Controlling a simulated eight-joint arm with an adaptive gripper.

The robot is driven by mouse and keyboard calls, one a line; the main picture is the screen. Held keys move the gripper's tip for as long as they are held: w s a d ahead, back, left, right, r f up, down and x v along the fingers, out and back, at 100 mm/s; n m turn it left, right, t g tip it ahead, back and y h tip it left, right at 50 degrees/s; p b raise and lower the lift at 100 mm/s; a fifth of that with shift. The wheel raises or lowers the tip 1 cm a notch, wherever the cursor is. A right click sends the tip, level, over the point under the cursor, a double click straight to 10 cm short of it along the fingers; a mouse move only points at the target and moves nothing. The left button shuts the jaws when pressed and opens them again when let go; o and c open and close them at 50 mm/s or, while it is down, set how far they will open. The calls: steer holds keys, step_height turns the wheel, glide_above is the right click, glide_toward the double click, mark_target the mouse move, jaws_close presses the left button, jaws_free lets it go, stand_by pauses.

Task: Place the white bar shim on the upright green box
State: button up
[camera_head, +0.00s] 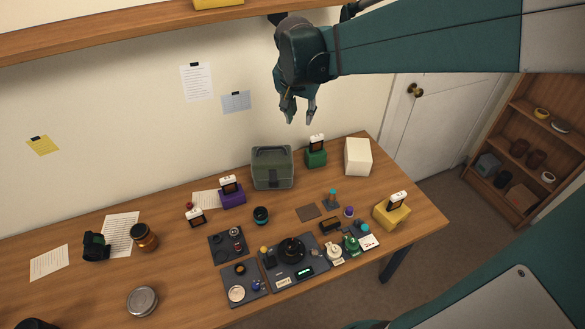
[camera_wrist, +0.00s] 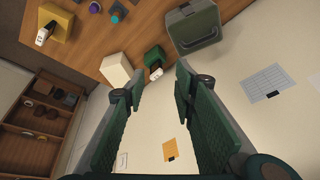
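The green box (camera_head: 316,158) stands at the back of the table, between the grey-green case and a white block. A small white-and-dark piece (camera_head: 317,142) shows at its top; I cannot tell whether it is a label or a loose part. The box also shows in the wrist view (camera_wrist: 154,57). I cannot pick out the white bar shim with certainty; a flat white piece (camera_head: 369,242) lies at the front right of the parts trays. My gripper (camera_head: 301,119) is open and empty, high above the back of the table. Its two fingers are well apart in the wrist view (camera_wrist: 159,88).
The grey-green case (camera_head: 272,167) and white block (camera_head: 358,156) flank the green box. A purple box (camera_head: 232,199) and a yellow box (camera_head: 391,215) carry similar white-and-dark pieces. Dark parts trays (camera_head: 228,244) fill the front middle. A shelf (camera_head: 120,38) runs along the wall above.

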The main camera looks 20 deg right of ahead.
steer(key=s+a+n+t+y, duration=0.1)
steer(key=s+a+n, duration=0.3)
steer(key=s, duration=0.7)
steer(key=s+a+n+t+y, duration=0.1)
steer(key=s+a+n, duration=0.4)
steer(key=s, duration=0.7)
steer(key=shift+s+a+f+t, duration=0.2)
steer(key=shift+s+a+t, duration=0.1)
steer(key=shift+a+t, duration=0.6)
